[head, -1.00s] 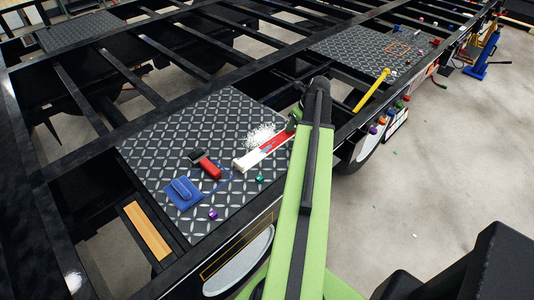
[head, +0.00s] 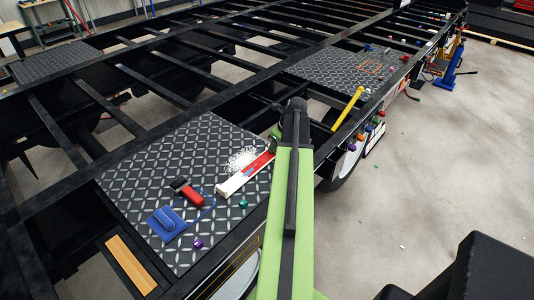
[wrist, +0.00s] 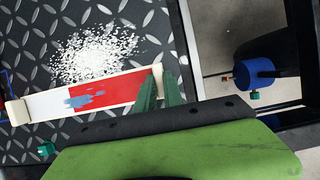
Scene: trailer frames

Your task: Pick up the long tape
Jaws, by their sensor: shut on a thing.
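The long tape is a red and white strip (head: 249,173) lying across the diamond-patterned plate, with a pale block-like piece at its near end. In the wrist view the tape (wrist: 100,92) runs from the left edge to my gripper, with a blue smudge between its white and red parts. My gripper (wrist: 160,92) has green fingers, shut on the right end of the tape beside a cream end piece. I cannot tell whether the tape is raised off the plate.
White granules (head: 241,159) lie beside the tape. A red and black tool (head: 191,196), a blue tool (head: 166,223) and small green and purple pieces sit nearby. A yellow bar (head: 347,108) lies on the trailer frame. Open gaps lie between the black beams.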

